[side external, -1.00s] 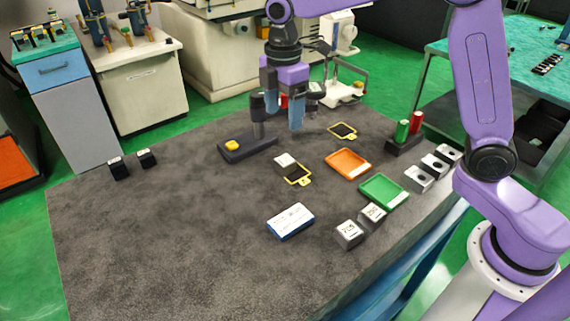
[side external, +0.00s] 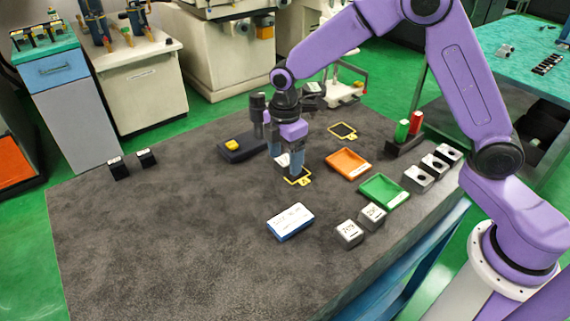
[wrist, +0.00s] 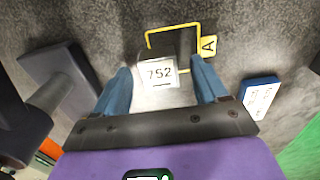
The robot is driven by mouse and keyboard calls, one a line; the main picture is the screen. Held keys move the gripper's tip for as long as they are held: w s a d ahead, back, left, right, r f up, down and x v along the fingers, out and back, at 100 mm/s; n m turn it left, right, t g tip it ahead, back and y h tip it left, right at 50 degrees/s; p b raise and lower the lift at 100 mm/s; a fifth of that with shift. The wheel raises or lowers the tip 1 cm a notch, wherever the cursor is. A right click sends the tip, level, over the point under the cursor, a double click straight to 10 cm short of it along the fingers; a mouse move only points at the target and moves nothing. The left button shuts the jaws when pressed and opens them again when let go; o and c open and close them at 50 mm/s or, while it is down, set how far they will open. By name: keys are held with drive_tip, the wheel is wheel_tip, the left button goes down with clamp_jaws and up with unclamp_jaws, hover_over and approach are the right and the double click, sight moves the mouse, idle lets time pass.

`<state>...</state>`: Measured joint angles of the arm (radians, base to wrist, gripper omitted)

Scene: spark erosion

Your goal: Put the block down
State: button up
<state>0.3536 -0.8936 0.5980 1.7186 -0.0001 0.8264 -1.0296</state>
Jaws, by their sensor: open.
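A pale metal block (wrist: 157,76) marked 752 sits on the dark table, between the blue fingers of my gripper (wrist: 160,85) in the wrist view. In the side view the block (side external: 282,160) is partly hidden by the fingers of my gripper (side external: 289,168). My gripper is open and low over the table, with one finger on each side of the block. A yellow outlined square (wrist: 172,33) with a tag marked A (wrist: 208,46) lies beside the block, which is mostly outside the outline. Whether the fingers touch the block cannot be told.
A dark stand with a yellow button (side external: 232,145) is close on the left. An orange tray (side external: 347,163), a green tray (side external: 383,191) and a blue-edged label block (side external: 291,222) lie to the right and front. Two grey blocks (side external: 350,233) stand near the front edge.

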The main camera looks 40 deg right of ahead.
drive_tip(key=shift+f, duration=0.15)
clamp_jaws()
drive_tip(key=shift+r, duration=0.2)
